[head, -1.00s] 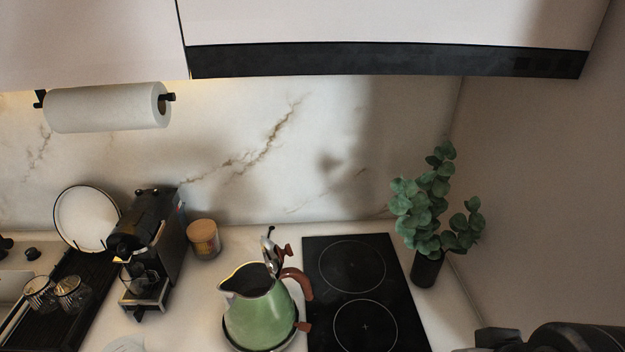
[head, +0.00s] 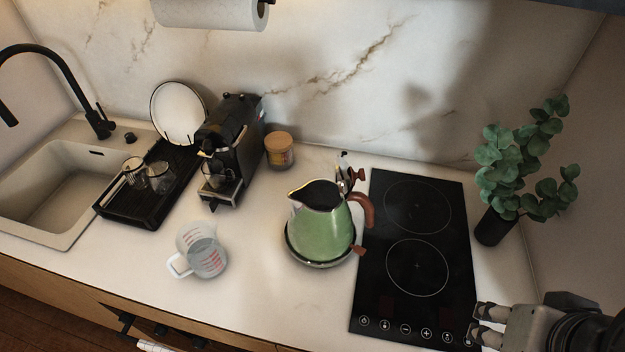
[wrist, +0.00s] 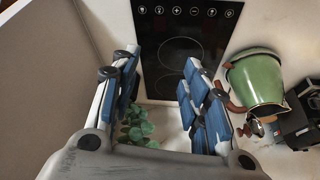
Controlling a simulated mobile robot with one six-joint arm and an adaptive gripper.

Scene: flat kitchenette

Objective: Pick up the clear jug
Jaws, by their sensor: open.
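The clear jug (head: 206,252) is a transparent measuring jug with red markings. It stands upright on the white counter in the head view, left of the green kettle, with its handle to the lower left. I cannot see the jug in the wrist view. My gripper (head: 477,322) is at the lower right of the head view, by the front right corner of the hob, far to the right of the jug. In the wrist view my gripper (wrist: 160,95) has its blue-padded fingers spread apart, with nothing between them.
The green kettle (head: 322,228) on its base and the black hob (head: 414,225) lie between my gripper and the jug. Behind are a coffee machine (head: 232,150), a lidded jar (head: 279,152) and a drying tray (head: 130,212) with glasses. A plant (head: 520,170) stands right.

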